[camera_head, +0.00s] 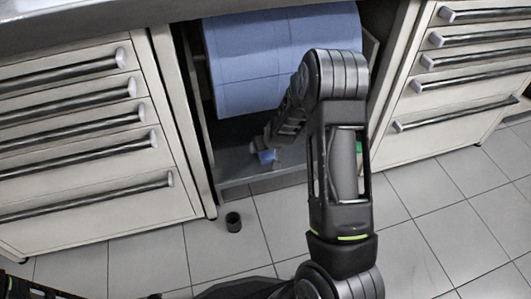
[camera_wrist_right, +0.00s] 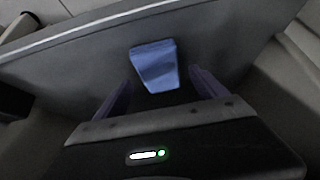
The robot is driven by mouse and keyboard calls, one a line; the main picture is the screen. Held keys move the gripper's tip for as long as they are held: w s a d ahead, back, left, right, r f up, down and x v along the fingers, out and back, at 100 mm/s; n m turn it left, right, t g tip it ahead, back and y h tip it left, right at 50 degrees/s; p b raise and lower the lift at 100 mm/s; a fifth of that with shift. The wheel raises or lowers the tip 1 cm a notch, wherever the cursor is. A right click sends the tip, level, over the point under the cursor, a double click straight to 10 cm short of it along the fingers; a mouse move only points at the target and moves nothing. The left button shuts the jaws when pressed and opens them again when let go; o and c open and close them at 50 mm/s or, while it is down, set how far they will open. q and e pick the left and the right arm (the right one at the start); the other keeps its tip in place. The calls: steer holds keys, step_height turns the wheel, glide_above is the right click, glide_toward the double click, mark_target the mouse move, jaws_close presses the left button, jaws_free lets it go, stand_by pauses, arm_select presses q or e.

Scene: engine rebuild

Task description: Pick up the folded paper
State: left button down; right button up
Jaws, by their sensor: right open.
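The folded paper is a small blue piece (camera_wrist_right: 155,66) lying on the grey shelf in the right wrist view, straight ahead of the fingers. It also shows small in the head view (camera_head: 266,156), on the low shelf of the open bay. My right gripper (camera_wrist_right: 161,79) is open, with one finger toward each side of the paper; I cannot tell whether either finger touches it. In the head view my right arm reaches into the bay, and its gripper is small, dark and partly unclear beside the paper.
A large blue paper roll (camera_head: 245,65) hangs above the shelf (camera_head: 235,172), close to my right arm. Drawer cabinets stand left (camera_head: 80,130) and right (camera_head: 455,85) of the bay. A small black cup (camera_head: 233,222) stands on the tiled floor. The floor at right is clear.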

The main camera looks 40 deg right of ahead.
steer(key=shift+x, duration=0.95)
steer(key=c, duration=1.4)
steer(key=shift+r, duration=0.25)
